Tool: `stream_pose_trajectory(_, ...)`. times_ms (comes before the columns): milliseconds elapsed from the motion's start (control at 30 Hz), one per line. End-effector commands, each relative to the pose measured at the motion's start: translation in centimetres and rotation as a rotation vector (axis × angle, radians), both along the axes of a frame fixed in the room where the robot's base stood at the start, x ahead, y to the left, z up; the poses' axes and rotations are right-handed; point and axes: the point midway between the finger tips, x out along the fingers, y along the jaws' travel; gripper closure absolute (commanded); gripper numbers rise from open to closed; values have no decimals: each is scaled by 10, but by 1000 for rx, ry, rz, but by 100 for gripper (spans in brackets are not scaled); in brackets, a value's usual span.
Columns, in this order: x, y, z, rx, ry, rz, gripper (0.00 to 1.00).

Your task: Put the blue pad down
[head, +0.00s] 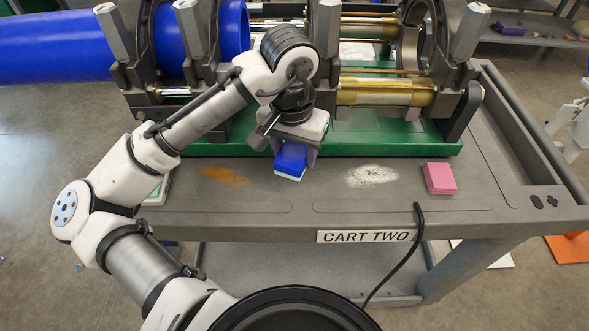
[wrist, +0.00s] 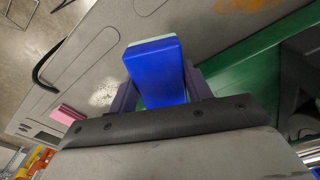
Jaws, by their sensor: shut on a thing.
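The blue pad (head: 290,161) is a small block with a blue body and a pale green-white layer on its lower end. My gripper (head: 293,152) is shut on it and holds it over the grey cart top, near the front edge of the green base. In the wrist view the blue pad (wrist: 156,75) sits between the two dark fingers of my gripper (wrist: 160,90). The gap between the pad and the cart top (head: 290,200) is hard to judge; the pad appears raised above it.
A pink pad (head: 439,178) lies on the right of the cart top. A white powdery patch (head: 372,176) and an orange-brown stain (head: 222,176) mark the surface. The green base (head: 400,147) carries the fusion machine with a blue pipe (head: 60,45). A black cable (head: 409,250) hangs over the front edge.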

Motion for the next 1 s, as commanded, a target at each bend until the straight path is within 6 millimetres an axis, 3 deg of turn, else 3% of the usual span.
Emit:
stream_pose_trajectory(433,0,0,-53,-1,1,1,75)
stream_pose_trajectory(867,0,0,-62,-1,0,0,75)
stream_pose_trajectory(900,0,0,-63,-1,0,0,49)
stream_pose_trajectory(1000,0,0,-62,0,0,0,36)
